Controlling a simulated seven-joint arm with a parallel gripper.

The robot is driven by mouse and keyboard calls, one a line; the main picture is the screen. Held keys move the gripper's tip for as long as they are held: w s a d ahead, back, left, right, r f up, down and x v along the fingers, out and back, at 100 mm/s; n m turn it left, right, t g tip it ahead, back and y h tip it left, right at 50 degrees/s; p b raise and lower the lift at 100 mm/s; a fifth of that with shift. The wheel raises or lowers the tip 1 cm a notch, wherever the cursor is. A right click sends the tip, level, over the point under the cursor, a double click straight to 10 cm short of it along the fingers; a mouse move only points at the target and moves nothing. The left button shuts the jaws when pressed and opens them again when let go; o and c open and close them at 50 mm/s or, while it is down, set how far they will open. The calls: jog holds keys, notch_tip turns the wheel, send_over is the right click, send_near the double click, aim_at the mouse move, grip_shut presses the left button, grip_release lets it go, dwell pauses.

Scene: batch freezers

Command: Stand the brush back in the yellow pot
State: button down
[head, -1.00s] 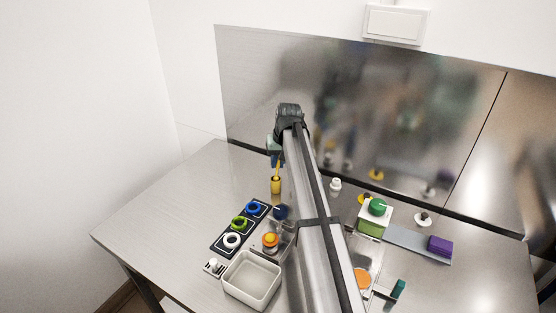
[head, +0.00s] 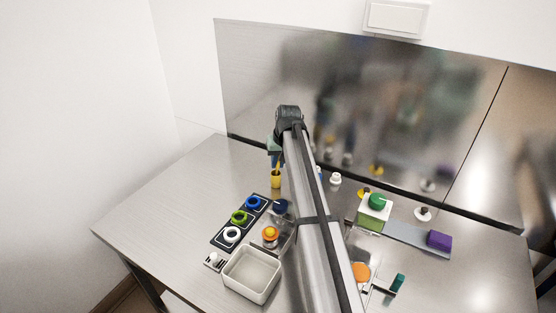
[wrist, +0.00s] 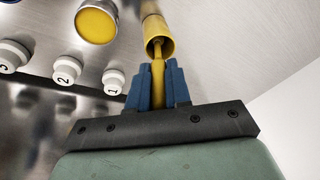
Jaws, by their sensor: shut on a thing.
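The yellow pot (head: 276,181) stands upright on the metal table, left of my arm. My gripper (wrist: 158,84) has blue fingers shut on the yellow handle of the brush (wrist: 158,72). In the head view, the gripper is just above the pot, mostly behind my arm link. In the wrist view, the lower part of the brush runs into the mouth of the pot (wrist: 152,28). The brush end is hidden inside the pot, so I cannot tell whether it touches the bottom.
A dark tray with blue, green and white rings (head: 239,217) lies in front of the pot. A pale bin (head: 251,274) is nearer. A green-topped box (head: 375,207) and a purple block (head: 438,240) are right of my arm. The table's left side is clear.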

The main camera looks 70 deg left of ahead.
jog(key=shift+f, duration=0.2)
jog(key=c, duration=0.5)
grip_release()
jog(key=shift+r, duration=0.15)
dwell(0.3)
jog(key=shift+s+a+v, duration=0.1)
jog(key=shift+a+v, duration=0.15)
jog(key=shift+v, duration=0.85)
jog(key=shift+s+a+v, duration=0.1)
jog(key=shift+a+v, duration=0.15)
jog(key=shift+v, duration=0.8)
jog(key=shift+s+a+v, duration=0.1)
jog(key=shift+a+v, duration=0.15)
jog(key=shift+v, duration=0.85)
jog(key=shift+r, duration=0.25)
